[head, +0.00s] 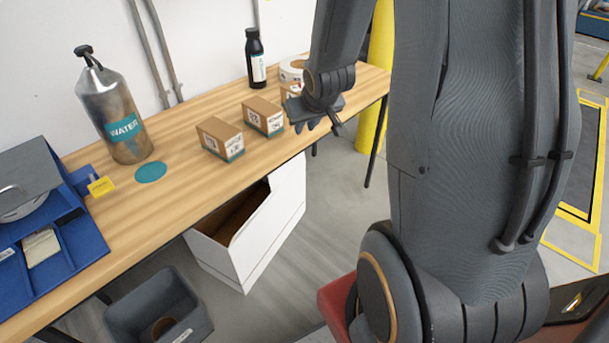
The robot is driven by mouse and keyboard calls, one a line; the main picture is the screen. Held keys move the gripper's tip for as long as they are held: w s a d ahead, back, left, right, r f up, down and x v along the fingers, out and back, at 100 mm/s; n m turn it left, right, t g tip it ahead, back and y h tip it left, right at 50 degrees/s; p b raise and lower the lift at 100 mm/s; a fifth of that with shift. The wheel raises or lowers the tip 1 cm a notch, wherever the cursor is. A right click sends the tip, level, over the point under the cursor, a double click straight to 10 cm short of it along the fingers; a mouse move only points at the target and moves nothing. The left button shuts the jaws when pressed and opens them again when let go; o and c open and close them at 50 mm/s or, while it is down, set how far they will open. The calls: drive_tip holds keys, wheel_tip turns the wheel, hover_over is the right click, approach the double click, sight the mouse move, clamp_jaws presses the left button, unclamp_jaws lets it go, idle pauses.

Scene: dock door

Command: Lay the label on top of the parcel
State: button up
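A yellow tag (101,186) stands at the edge of a blue tray unit on the left, and a cream card (40,247) lies in that unit. I cannot tell which of these is the label. My gripper (318,126) is at the table's front edge, just right of the right parcel. Its fingers are small and partly hidden, so its opening and any held thing are unclear.
A metal water bottle (122,120), a dark bottle (255,60) and a white roll (292,68) stand along the back. A flat teal disc (150,172) lies in front of the water bottle. A white open bin (245,240) and a grey bin (160,305) are below.

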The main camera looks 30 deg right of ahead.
drive_tip(key=s+a+r+g, duration=0.1)
drive_tip(key=s+a+g, duration=0.1)
drive_tip(key=s, duration=0.5)
drive_tip(key=s+a+r+g, duration=0.1)
drive_tip(key=s+a+g, duration=0.1)
drive_tip(key=s+a, duration=0.3)
drive_tip(key=s+a+r+g+y, duration=0.1)
drive_tip(key=s+a+g, duration=0.2)
drive_tip(key=s, duration=0.6)
drive_tip(key=shift+a+r, duration=0.15)
drive_tip(key=shift+a, duration=0.35)
